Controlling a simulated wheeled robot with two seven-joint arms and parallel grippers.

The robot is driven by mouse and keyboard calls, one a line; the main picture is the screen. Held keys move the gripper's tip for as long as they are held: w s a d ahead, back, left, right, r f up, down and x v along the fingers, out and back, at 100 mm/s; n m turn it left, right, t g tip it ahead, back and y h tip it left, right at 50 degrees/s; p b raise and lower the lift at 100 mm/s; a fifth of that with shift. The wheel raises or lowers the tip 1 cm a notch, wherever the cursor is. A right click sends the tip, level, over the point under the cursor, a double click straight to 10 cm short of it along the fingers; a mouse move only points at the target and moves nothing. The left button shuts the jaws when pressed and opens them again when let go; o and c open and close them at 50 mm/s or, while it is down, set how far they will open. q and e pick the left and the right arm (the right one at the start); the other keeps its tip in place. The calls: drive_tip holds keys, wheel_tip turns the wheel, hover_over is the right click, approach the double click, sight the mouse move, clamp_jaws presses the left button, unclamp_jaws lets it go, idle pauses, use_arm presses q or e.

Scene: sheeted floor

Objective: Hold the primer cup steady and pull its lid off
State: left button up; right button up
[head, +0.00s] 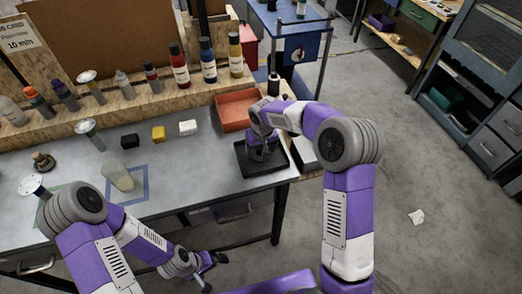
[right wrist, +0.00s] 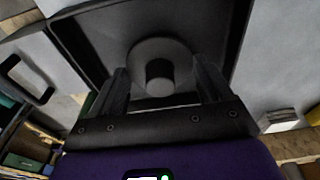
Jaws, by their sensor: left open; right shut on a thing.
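A pale translucent cup (head: 118,176), which looks like the primer cup, stands in a blue taped square on the table; its rim is too small to read clearly. My right gripper (head: 262,148) is over a black tray (head: 284,166) at the table's right end. In the right wrist view its fingers (right wrist: 162,82) are shut on a grey round piece with a stubby knob (right wrist: 160,72), which looks like the lid; the tray is behind it. Whether it touches the tray is unclear. My left gripper (head: 207,268) is open and empty, in front of the table edge, away from the cup.
An orange bin (head: 237,108) is behind the black tray. Black, yellow and white blocks (head: 188,127) lie behind the cup. Several bottles (head: 179,66) line the wooden ledge. A metal-topped object (head: 88,131) stands left of the blocks. The table between cup and tray is clear.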

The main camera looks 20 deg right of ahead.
drive_tip(key=shift+f, duration=0.2)
drive_tip(key=o, duration=1.1)
drive_tip(key=shift+r, duration=0.15)
wheel_tip(320, 180, up, 12)
drive_tip(key=s+p, duration=0.1)
drive_tip(key=p, duration=0.1)
drive_tip(key=shift+s, duration=0.35)
